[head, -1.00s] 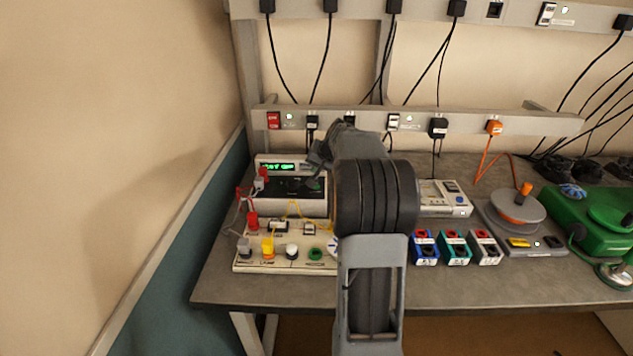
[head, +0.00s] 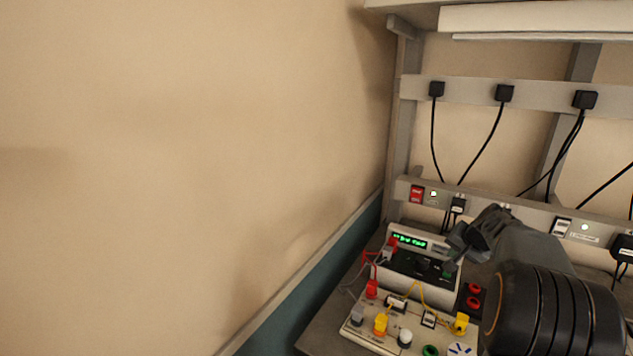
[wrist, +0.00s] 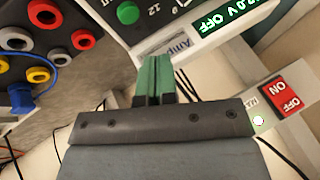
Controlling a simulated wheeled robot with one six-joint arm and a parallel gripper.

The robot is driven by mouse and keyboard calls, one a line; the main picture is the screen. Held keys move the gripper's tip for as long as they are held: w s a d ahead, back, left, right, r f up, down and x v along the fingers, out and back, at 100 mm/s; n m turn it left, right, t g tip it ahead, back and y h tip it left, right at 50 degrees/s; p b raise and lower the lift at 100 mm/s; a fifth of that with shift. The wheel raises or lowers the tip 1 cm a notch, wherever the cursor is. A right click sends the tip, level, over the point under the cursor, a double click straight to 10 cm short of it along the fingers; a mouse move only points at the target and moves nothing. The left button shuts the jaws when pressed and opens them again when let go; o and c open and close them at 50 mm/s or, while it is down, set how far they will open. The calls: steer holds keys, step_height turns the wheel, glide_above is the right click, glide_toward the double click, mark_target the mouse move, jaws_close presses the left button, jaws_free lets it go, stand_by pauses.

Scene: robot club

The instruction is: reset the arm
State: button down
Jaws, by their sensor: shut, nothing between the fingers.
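My gripper (head: 452,262) is at the end of my grey arm, in the lower right of the head view. It hovers by the front of a bench power supply (head: 418,279) with a lit green display. Whether it touches the supply cannot be told. In the wrist view its two green fingers (wrist: 154,72) are together with nothing between them. The supply's panel shows beyond the fingers (wrist: 150,22), and its display ends in "V OFF". My arm hides the bench to the right.
A white board (head: 372,338) with coloured sockets and yellow and red leads lies in front of the supply. A socket rail (head: 530,218) with a red switch (head: 416,194) runs behind it. Black cables hang from an upper rail (head: 467,92). A bare wall (head: 180,170) fills the left.

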steer(key=shift+g, duration=0.6)
steer(key=s+f, duration=0.1)
steer(key=s+a+f, duration=0.1)
steer(key=f, duration=0.1)
steer(key=shift+s+a, duration=0.2)
steer(key=shift+s, duration=0.1)
steer(key=shift+n+g, duration=0.5)
steer(key=s+a, duration=0.1)
steer(key=s+a+f, duration=0.1)
steer(key=s+a, duration=0.1)
steer(key=shift+a, duration=0.15)
steer(key=s+a+r+n, duration=0.1)
steer(key=s+a+n, duration=0.7)
steer(key=s+a, duration=1)
steer(key=a, duration=0.4)
steer(key=shift+s+a+g, duration=0.15)
steer(key=shift+s+g, duration=0.05)
steer(key=shift+g, duration=0.2)
